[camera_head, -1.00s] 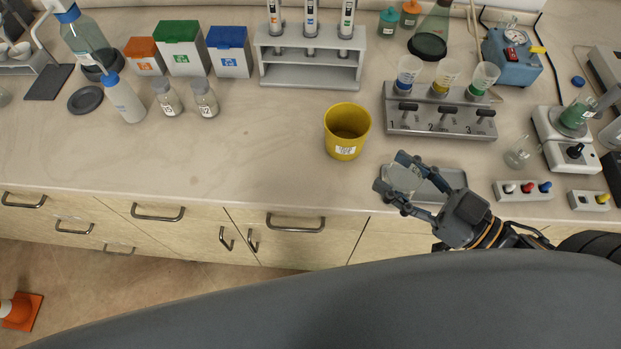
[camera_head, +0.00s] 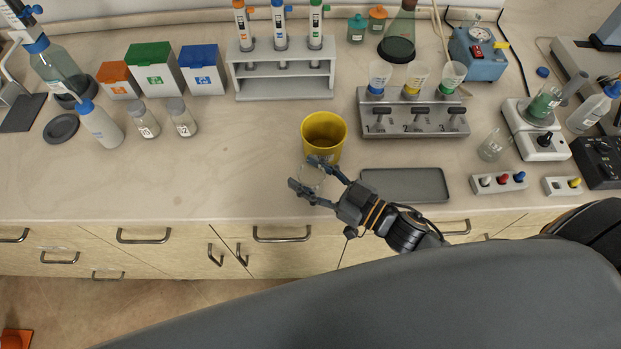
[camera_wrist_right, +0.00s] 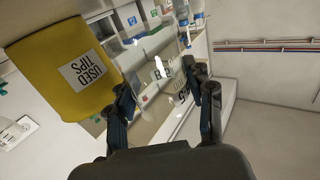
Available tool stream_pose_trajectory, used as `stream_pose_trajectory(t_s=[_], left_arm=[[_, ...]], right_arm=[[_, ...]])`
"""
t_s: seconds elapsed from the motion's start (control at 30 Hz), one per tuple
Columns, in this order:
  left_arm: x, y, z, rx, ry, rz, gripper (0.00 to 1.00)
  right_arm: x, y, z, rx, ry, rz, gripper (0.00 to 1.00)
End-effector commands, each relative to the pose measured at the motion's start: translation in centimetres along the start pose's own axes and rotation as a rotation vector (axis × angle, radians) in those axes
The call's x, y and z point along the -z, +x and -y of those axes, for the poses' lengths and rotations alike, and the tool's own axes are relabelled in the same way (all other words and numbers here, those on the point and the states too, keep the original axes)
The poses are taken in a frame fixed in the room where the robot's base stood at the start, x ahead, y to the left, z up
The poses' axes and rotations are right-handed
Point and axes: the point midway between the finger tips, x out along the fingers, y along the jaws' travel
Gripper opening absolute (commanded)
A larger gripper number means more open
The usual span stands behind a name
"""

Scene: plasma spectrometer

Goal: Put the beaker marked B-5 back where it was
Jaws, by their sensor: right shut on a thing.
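My right gripper (camera_head: 308,176) is shut on a clear glass beaker (camera_head: 313,177), just in front of the yellow bin. In the right wrist view the beaker (camera_wrist_right: 155,80) sits between the fingers (camera_wrist_right: 160,98); dark lettering shows on its glass, starting with what looks like a B, but I cannot read it fully. The grey tray (camera_head: 405,199) lies empty to the right of the gripper. Another clear beaker (camera_head: 494,146) stands on the bench farther right, its marking too small to read. My left gripper is not in view.
The yellow bin (camera_head: 323,130), labelled USED TIPS in the right wrist view (camera_wrist_right: 60,65), stands close behind the gripper. A grey valve manifold (camera_head: 413,125) with funnels stands behind the tray. Two lidded bottles (camera_head: 184,120) stand at left.

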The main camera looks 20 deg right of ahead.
Motion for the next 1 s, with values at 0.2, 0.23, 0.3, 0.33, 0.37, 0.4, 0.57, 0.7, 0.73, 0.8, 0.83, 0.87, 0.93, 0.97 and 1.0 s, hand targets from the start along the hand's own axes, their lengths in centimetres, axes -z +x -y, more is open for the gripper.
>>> stream_pose_trajectory(t_s=[0.2, 0.23, 0.3, 0.33, 0.37, 0.4, 0.57, 0.7, 0.73, 0.8, 0.83, 0.87, 0.93, 0.97, 1.0], left_arm=[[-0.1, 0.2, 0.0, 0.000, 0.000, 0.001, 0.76], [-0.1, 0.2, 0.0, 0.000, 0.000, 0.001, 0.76], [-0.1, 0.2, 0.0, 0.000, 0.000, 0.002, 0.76], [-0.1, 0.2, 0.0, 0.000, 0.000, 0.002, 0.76], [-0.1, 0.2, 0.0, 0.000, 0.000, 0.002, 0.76], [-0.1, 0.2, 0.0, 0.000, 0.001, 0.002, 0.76], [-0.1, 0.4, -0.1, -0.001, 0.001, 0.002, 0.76], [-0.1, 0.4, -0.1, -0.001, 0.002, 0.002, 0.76], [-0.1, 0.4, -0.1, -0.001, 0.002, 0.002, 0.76], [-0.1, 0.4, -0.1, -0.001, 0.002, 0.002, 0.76], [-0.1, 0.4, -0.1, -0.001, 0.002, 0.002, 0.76], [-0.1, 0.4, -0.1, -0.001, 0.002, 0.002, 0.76], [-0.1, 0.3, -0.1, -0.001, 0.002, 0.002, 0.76], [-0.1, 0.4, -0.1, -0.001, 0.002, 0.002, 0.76], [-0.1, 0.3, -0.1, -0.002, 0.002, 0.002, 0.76]], right_arm=[[-2.5, -0.1, -0.1, -0.001, 0.002, 0.002, 0.18], [-2.5, -0.1, 0.0, -0.001, 0.001, 0.001, 0.18], [-2.5, -0.1, 0.0, -0.001, 0.001, 0.001, 0.18], [-2.5, -0.1, 0.0, -0.001, 0.000, 0.001, 0.18], [-2.5, -0.1, 0.0, -0.001, 0.000, 0.001, 0.18], [-2.5, -0.1, 0.0, -0.001, 0.000, 0.001, 0.18], [-2.9, -0.2, -0.1, -0.001, 0.000, 0.002, 0.54], [-2.8, -0.2, -0.1, -0.001, 0.000, 0.002, 0.75], [-2.8, -0.2, -0.1, -0.001, 0.000, 0.002, 0.75], [-2.8, -0.2, -0.1, -0.001, 0.000, 0.002, 0.75], [-2.8, -0.2, -0.1, -0.001, 0.000, 0.002, 0.75], [-2.8, -0.2, -0.1, -0.001, 0.000, 0.002, 0.75], [-2.8, -0.2, -0.1, -0.001, 0.000, 0.002, 0.75], [-2.8, -0.2, -0.1, -0.001, 0.000, 0.002, 0.75], [-2.8, -0.2, -0.1, -0.001, 0.000, 0.002, 0.75]])
